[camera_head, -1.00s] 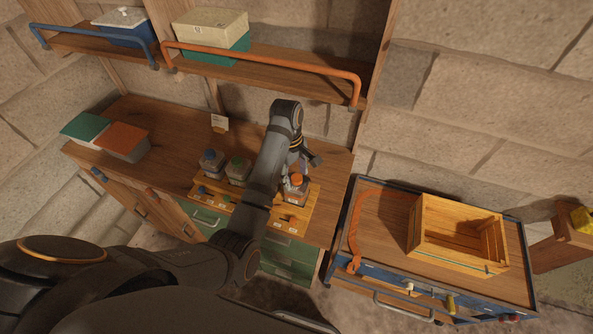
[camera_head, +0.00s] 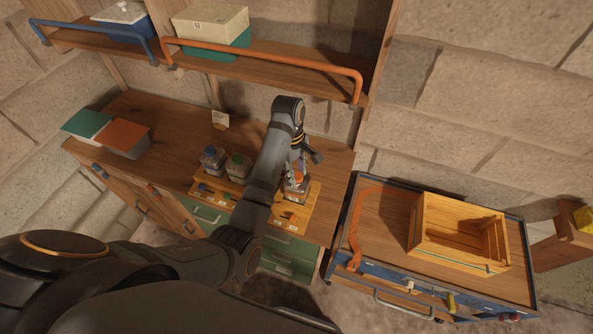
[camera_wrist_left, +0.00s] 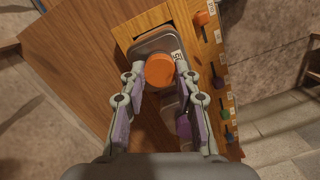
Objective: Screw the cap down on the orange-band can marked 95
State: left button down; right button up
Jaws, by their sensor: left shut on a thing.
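The orange-band can (camera_head: 297,193) stands at the right end of the wooden rack on the bench. My left gripper (camera_wrist_left: 159,75) is shut on the cap, one finger on each side. In the head view the left gripper (camera_head: 298,168) reaches down over the can and partly covers the cap. My right gripper is not in view.
A blue-capped can (camera_head: 211,160) and a green-capped can (camera_head: 237,167) stand left of my arm. Colored knobs line the rack's (camera_head: 313,203) front. A shelf with an orange rail (camera_head: 262,58) hangs above. A wooden crate (camera_head: 430,247) stands on the cart at right.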

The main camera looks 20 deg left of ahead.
pick_arm(q)
jog(key=shift+r+m+p, duration=0.1)
jog(key=shift+m+p, duration=0.6)
jog(key=shift+p, duration=0.2)
jog(key=shift+m+p, duration=1.05)
jog(key=shift+m, duration=0.05)
jog(key=shift+m+p, duration=0.8)
jog(key=shift+m, duration=0.1)
jog(key=m, duration=0.4)
jog(key=shift+g+y, duration=0.4)
jog(key=m, duration=0.3)
jog(key=shift+d+m, duration=0.1)
jog(key=shift+m, duration=0.3)
jog(key=m+y, duration=0.1)
jog(key=m, duration=0.5)
jog(key=c, duration=0.9)
grip_release()
jog(key=shift+f, duration=0.2)
jog(key=shift+c, duration=0.4)
